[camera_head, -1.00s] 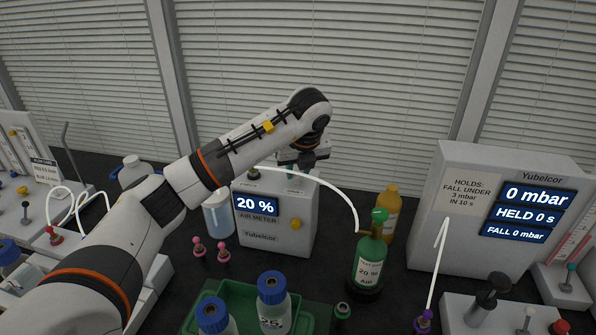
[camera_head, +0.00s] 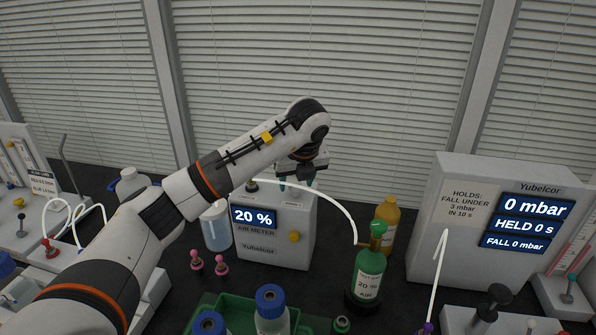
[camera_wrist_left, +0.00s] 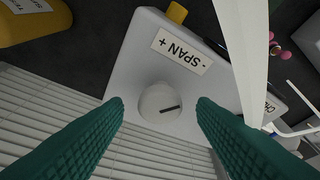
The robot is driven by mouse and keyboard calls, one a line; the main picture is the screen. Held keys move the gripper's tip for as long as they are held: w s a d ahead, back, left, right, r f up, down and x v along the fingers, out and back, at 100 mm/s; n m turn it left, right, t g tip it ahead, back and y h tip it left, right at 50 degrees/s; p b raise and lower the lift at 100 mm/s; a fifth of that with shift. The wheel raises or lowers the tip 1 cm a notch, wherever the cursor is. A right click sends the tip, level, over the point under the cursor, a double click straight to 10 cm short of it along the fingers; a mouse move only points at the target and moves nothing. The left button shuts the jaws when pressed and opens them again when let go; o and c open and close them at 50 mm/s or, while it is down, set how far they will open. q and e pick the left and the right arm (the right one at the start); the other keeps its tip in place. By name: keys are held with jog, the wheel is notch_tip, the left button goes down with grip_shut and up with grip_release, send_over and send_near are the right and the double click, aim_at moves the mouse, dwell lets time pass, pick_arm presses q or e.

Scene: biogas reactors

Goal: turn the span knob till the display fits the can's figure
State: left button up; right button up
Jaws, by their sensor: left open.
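The air meter (camera_head: 276,245) is a grey box on the dark bench; its display (camera_head: 254,217) reads 20 %. The green can (camera_head: 367,272) to its right has a label that reads 20 % AIR. In the left wrist view the white span knob (camera_wrist_left: 160,103) sits on the meter's top beside the "- SPAN +" label (camera_wrist_left: 182,52), with a dark pointer line. My left gripper (camera_head: 297,183) is over the meter's top. Its green fingers are open on both sides of the knob, apart from it. My right gripper is not in view.
A white tube (camera_head: 325,199) arches from the meter's top to the can. A yellow-brown bottle (camera_head: 386,222) stands behind the can. A green crate (camera_head: 243,314) with blue-capped bottles is in front. A pressure box (camera_head: 431,239) stands at right.

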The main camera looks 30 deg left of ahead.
pick_arm(q)
jog(key=b+v, duration=0.1)
jog(key=v, duration=0.3)
jog(key=shift+r, duration=0.15)
jog(key=v, duration=0.7)
jog(key=shift+r, duration=0.25)
